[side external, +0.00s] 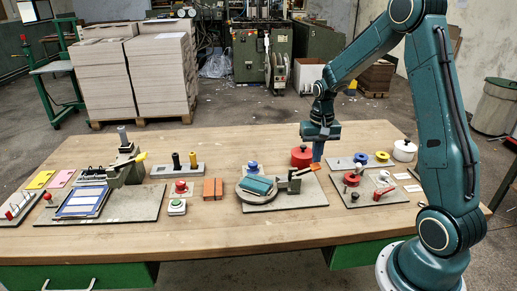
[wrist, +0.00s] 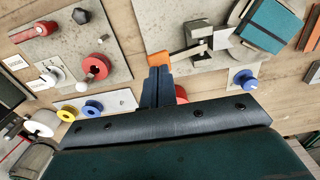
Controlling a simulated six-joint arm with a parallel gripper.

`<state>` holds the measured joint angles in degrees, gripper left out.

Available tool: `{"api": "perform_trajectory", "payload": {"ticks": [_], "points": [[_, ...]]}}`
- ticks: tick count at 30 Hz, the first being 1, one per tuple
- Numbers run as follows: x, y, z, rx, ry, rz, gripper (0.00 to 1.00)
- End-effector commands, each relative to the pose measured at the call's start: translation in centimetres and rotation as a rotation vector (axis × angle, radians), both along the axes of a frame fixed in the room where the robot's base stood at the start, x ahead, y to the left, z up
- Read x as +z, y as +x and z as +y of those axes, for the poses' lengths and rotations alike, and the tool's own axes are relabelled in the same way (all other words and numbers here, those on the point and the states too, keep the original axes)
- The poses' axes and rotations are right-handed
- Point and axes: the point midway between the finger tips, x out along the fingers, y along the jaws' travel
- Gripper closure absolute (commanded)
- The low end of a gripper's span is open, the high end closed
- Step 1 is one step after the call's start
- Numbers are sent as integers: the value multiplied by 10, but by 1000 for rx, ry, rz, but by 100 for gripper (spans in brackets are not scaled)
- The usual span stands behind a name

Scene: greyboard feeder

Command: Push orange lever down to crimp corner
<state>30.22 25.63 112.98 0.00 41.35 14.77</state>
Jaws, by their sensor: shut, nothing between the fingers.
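The orange lever (side external: 315,167) is the handle of a crimping device on a grey plate (side external: 310,192), right of centre on the table. In the wrist view the orange lever (wrist: 159,59) lies just beyond my fingertips, with its metal bracket (wrist: 197,44) to the right. A teal book-like piece (side external: 257,186) sits at the device's left; it also shows in the wrist view (wrist: 272,24). My gripper (side external: 317,160) points down at the orange end, its blue fingers (wrist: 158,72) together and empty. Whether they touch the lever I cannot tell.
A red round knob (side external: 302,156) stands close behind my gripper. A plate with red-handled parts (side external: 370,190) and a board with blue and yellow spools (side external: 372,160) are to the right.

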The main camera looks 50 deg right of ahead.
Motion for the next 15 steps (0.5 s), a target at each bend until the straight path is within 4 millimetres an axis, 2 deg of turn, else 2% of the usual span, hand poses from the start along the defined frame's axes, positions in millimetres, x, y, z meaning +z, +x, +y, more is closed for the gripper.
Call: {"api": "perform_trajectory", "payload": {"ticks": [15], "points": [[-15,0,0,0,1,1,100]]}}
